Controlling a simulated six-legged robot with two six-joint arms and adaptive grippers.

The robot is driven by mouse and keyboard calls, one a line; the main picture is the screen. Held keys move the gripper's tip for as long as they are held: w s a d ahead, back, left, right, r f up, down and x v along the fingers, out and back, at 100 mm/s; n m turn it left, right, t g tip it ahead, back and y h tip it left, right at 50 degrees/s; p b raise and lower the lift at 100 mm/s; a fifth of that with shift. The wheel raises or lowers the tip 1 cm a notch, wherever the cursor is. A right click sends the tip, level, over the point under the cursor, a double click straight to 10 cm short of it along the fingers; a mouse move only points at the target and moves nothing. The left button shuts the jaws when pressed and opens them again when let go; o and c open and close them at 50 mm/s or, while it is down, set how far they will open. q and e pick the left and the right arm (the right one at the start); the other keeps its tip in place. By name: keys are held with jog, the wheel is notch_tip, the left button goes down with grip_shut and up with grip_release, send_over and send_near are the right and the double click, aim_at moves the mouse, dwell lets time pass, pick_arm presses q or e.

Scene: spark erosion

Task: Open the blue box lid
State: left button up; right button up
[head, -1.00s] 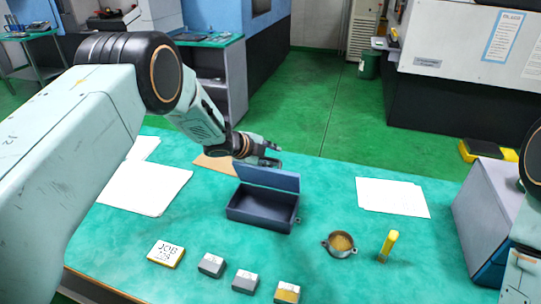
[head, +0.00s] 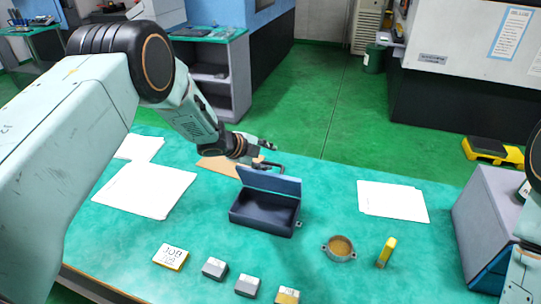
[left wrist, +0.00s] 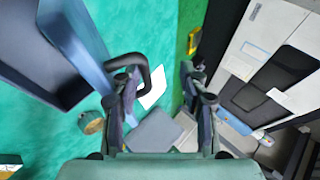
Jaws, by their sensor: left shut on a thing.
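The blue box (head: 263,222) stands open on the green bench, its dark inside showing. Its blue lid (head: 270,181) stands steeply up along the far side. In the left wrist view the lid (left wrist: 75,40) slants across the upper left, beside the dark box (left wrist: 30,50). My left gripper (head: 267,156) is behind the lid's upper edge, one dark finger close against it. The left wrist view shows the gripper (left wrist: 163,95) with a gap between its fingers; the grip itself is not clear there. My right gripper is out of view.
A round metal cup (head: 340,248) and a yellow item (head: 386,252) stand right of the box. Several small blocks (head: 247,285) lie in front. Papers lie left (head: 148,189) and right (head: 393,200). A grey case (head: 485,225) stands at the right.

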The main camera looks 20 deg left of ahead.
pick_arm(q)
jog(key=shift+o, duration=0.3)
jog(key=shift+t, duration=0.3)
jog(key=r, duration=0.1)
jog(key=w+r+p, duration=0.1)
jog(key=a+r, duration=0.1)
jog(key=r, duration=0.1)
jog(key=shift+w, duration=0.35)
jog(key=shift+s+a+r+p, duration=0.1)
jog(key=shift+r+p, duration=0.15)
jog(key=shift+p, duration=0.1)
jog(key=shift+c, duration=0.3)
jog(key=p+v, duration=0.1)
jog(key=v, duration=0.1)
jog(key=shift+s+r, duration=0.2)
jog(key=shift+s, duration=0.1)
jog(key=shift+w+f, duration=0.1)
jog(key=shift+f, duration=0.15)
jog(key=v, duration=1)
jog(key=shift+a+r, duration=0.25)
jog(key=shift+o, duration=0.3)
